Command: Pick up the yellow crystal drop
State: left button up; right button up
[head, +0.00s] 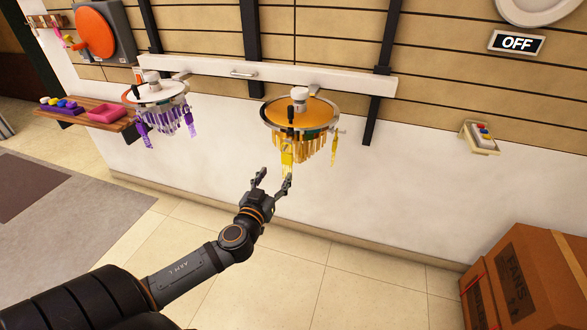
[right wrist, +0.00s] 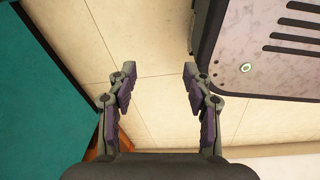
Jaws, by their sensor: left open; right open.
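A yellow chandelier (head: 300,112) hangs from the white rail, with a ring of yellow drops under its orange top. A larger yellow crystal drop (head: 287,158) hangs at its front left, and another yellow drop (head: 335,150) hangs at its right side. My left gripper (head: 275,177) is open and empty, just below the front-left drop. One finger overlaps the drop's lower end in the head view; I cannot tell if they touch. My right gripper (right wrist: 157,75) is open and empty over the pale tiled floor in the right wrist view.
A purple chandelier (head: 157,95) hangs to the left on the same white rail (head: 285,78). A wooden shelf (head: 75,117) with purple and pink trays is farther left. Cardboard boxes (head: 540,275) stand at the lower right. A small button panel (head: 480,136) and an OFF sign (head: 517,42) are on the wall.

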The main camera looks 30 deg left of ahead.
aim_at(286, 157)
pick_arm(q)
jog(key=x, duration=0.3)
jog(key=shift+w+r, duration=0.1)
jog(key=shift+r, duration=0.05)
jog(key=shift+w, duration=0.45)
jog(key=shift+w+r+p, duration=0.1)
jog(key=shift+p, duration=0.35)
jog(key=w, duration=0.1)
jog(key=r+p, duration=0.1)
jog(key=w+p, duration=0.1)
jog(key=shift+w+a+r, duration=0.25)
jog(key=shift+w, duration=0.05)
jog(key=shift+w+a+f, duration=0.1)
jog(key=shift+w+f, duration=0.1)
jog(key=shift+w, duration=0.35)
jog(key=shift+w+a+f, duration=0.1)
jog(key=shift+w+f, duration=0.15)
jog(key=shift+w, duration=0.35)
jog(key=shift+s, duration=0.1)
jog(key=shift+c, duration=0.5)
pick_arm(e)
jog(key=r, duration=0.1)
jog(key=d+r, duration=0.1)
jog(key=r, duration=0.1)
jog(key=shift+r, duration=0.1)
pick_arm(q)
jog(key=c, duration=0.9)
grip_shut()
pick_arm(e)
jog(key=shift+a, duration=0.15)
